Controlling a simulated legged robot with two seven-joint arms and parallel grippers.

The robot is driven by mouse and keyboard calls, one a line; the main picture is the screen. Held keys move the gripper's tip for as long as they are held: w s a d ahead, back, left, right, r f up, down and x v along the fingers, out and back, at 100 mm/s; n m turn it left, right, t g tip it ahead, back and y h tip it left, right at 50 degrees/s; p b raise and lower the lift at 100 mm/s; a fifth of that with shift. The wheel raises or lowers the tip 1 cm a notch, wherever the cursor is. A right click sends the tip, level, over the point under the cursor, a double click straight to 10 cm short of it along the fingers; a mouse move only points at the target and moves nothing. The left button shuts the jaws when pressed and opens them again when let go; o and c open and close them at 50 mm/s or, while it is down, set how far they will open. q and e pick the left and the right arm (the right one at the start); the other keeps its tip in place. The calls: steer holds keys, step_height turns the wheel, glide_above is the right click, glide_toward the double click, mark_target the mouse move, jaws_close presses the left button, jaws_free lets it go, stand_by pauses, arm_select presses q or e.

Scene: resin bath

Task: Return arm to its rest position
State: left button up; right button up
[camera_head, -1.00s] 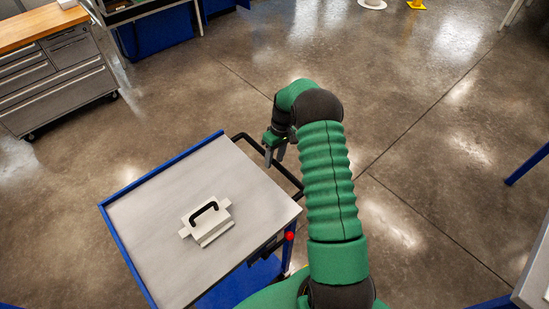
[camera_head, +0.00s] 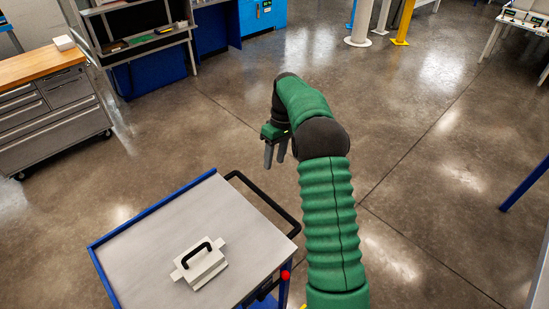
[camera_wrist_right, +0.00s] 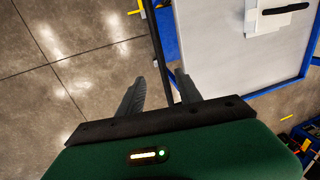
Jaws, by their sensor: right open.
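My right arm (camera_head: 331,215), green with black joints, reaches up from the bottom of the head view and bends over to the left. My right gripper (camera_head: 275,156) hangs at its end with the fingers pointing down. It is open and empty, beyond the cart's black handle. In the right wrist view its two grey fingers (camera_wrist_right: 160,95) are apart with floor and the cart edge beyond them. My left gripper is not in view.
A blue-rimmed cart (camera_head: 130,257) with a grey top stands at lower left. A white block with a black handle (camera_head: 199,263) lies on it. A wooden-topped drawer cabinet (camera_head: 50,112) stands at far left. Open concrete floor (camera_head: 420,150) lies to the right.

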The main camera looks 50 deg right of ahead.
stand_by(0.4)
steer(key=w+a, duration=0.2)
steer(key=a, duration=0.8)
steer(key=s+a+f, duration=0.1)
steer(key=s+a, duration=0.3)
steer(key=a, duration=0.3)
steer(key=s+a+f+t+h, duration=0.1)
steer(key=s+a+f, duration=0.1)
steer(key=s+a, duration=0.3)
steer(key=s+a+f+n+t+h, duration=0.1)
steer(key=s+a, duration=0.4)
steer(key=a, duration=0.6)
steer(key=shift+a+f, duration=0.2)
steer(key=shift+f, duration=0.25)
steer(key=shift+d, duration=0.1)
steer(key=shift+s+d, duration=0.1)
steer(key=shift+d, duration=0.1)
